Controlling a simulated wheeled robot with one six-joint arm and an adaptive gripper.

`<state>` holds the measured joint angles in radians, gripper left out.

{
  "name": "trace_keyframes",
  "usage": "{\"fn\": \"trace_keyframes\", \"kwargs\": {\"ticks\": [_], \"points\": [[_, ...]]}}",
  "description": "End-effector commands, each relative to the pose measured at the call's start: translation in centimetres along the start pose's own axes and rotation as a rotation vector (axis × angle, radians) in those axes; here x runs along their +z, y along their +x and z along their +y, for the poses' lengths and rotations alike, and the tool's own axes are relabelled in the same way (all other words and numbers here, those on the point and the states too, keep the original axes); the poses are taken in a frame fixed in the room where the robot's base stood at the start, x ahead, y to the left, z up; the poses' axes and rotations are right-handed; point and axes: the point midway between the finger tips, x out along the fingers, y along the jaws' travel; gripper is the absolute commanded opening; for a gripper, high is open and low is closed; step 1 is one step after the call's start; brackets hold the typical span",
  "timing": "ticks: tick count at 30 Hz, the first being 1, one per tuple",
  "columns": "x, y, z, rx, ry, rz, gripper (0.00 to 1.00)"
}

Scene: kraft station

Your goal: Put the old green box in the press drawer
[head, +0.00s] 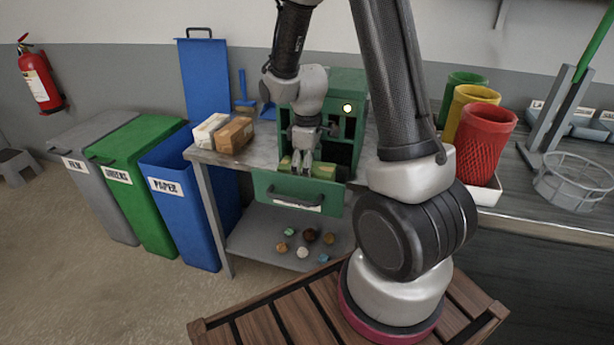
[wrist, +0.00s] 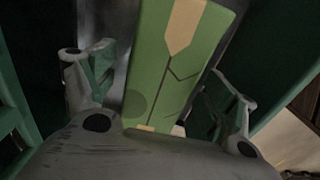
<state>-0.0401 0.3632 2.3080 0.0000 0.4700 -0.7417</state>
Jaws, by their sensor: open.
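The green box (wrist: 170,60) has a tan stripe and dark line marks. In the wrist view it lies between my gripper's spread fingers, with its near end close to the palm. In the head view the green box (head: 322,171) shows partly, behind the drawer front and beneath my gripper (head: 303,165). My gripper is open around it; contact cannot be told. The green press (head: 347,88) stands behind, with a lit round lamp. The press drawer (head: 270,186) has a dark handle and a label on its green front. My gripper hides its inside, so whether the box rests in it is unclear.
Two small cartons, one white (head: 208,130) and one brown (head: 235,135), sit on the table left of the press. A lower shelf (head: 262,238) holds several small crumpled pieces. Red (head: 485,140), yellow and green baskets stand right. Three bins, including a blue one (head: 190,215), stand left.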

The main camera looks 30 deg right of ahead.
Motion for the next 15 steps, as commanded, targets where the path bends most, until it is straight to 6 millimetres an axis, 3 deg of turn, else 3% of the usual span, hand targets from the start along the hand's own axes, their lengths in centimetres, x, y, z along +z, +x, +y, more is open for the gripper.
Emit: {"fn": "trace_keyframes", "kwargs": {"ticks": [6,15], "points": [[-0.1,-5.2,0.1,0.004,0.0,0.005,0.85],[0.1,-9.2,0.0,0.004,0.006,0.004,0.85]]}}
